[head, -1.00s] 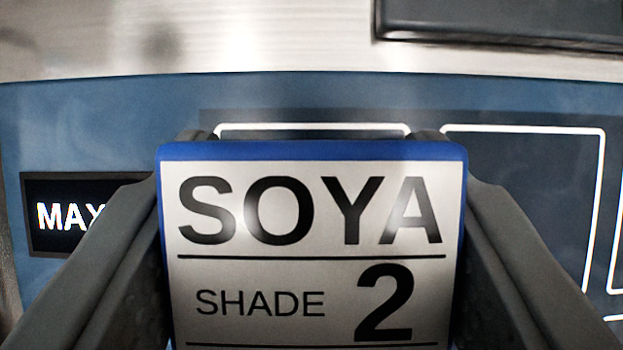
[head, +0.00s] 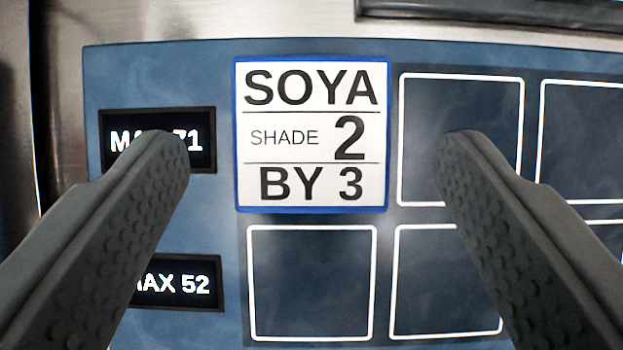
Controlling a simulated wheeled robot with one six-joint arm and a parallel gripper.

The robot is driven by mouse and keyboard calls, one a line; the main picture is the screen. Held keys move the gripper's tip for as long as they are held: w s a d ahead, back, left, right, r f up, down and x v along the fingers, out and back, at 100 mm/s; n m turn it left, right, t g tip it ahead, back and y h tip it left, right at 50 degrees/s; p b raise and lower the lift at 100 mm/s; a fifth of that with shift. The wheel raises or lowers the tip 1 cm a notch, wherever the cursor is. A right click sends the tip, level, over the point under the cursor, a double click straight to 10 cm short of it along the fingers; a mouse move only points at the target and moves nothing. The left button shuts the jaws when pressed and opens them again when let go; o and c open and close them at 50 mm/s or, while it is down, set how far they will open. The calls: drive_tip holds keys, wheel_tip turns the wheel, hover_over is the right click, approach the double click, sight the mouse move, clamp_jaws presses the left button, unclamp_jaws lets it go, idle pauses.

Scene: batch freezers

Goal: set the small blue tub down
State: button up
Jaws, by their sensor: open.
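The small blue tub (head: 311,187) sits on the blue panel (head: 225,60) in the upper row. It covers the first square of that row, just right of the upper black display. Its white top label reads "SOYA", "SHADE 2", "BY 3". My gripper (head: 315,150) is open. One finger is left of the tub and the other right of it, both apart from it. The left finger partly covers the upper display (head: 201,132), which shows "MA" and "71". The right finger partly covers the white-outlined square (head: 425,110) to the right of the tub.
A lower row has empty white-outlined squares (head: 312,285) and a display (head: 185,287) reading "AX 52", its start hidden by my left finger. More empty squares (head: 590,140) lie to the right. A dark raised bar (head: 480,12) runs along the top right, on bare metal.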

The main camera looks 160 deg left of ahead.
drive_tip(key=v, duration=0.6)
drive_tip(key=shift+r, duration=0.2)
drive_tip(key=shift+s, duration=0.1)
drive_tip(key=s+a+r+n+t, duration=0.1)
drive_tip(key=s+a+r+t, duration=0.2)
drive_tip(key=s+a, duration=0.3)
drive_tip(key=s+a+r+n+t+y, duration=0.1)
drive_tip(key=s+a+r+t, duration=0.3)
drive_tip(key=s, duration=0.9)
drive_tip(key=s+a+r+n+t, duration=0.1)
drive_tip(key=s+a+r+t, duration=0.3)
drive_tip(key=s+a, duration=0.5)
drive_tip(key=shift+s+r+y, duration=0.3)
drive_tip(key=shift+r+y, duration=0.1)
drive_tip(key=shift+r, duration=0.55)
